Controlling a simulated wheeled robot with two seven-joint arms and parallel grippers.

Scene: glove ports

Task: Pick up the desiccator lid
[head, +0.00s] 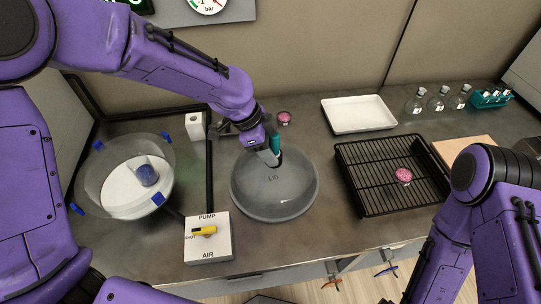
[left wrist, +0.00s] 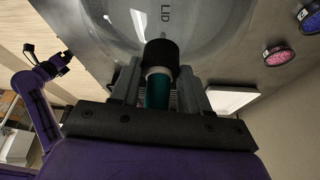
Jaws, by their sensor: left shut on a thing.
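The desiccator lid (head: 274,200) is a grey translucent dome marked LID, dome up, in the middle of the bench. I cannot tell whether its rim touches the bench. My left gripper (head: 270,155) is above it, shut on its upright knob. In the left wrist view the fingers (left wrist: 158,95) flank the knob, which has a black collar and a teal part; the lid's clear dome (left wrist: 190,25) lies beyond. The desiccator bowl (head: 84,185) stands open at the left, with a white plate and a blue-filled dish (head: 147,174) inside. My right gripper (left wrist: 62,61) shows small in the left wrist view, its jaws unclear.
A pump/air valve box (head: 208,248) with a yellow handle stands in front, between bowl and lid. A black rack (head: 375,190) with a pink dish (head: 403,176) is at the right. A white tray (head: 358,115), flasks (head: 438,100) and another pink dish (head: 284,117) are behind.

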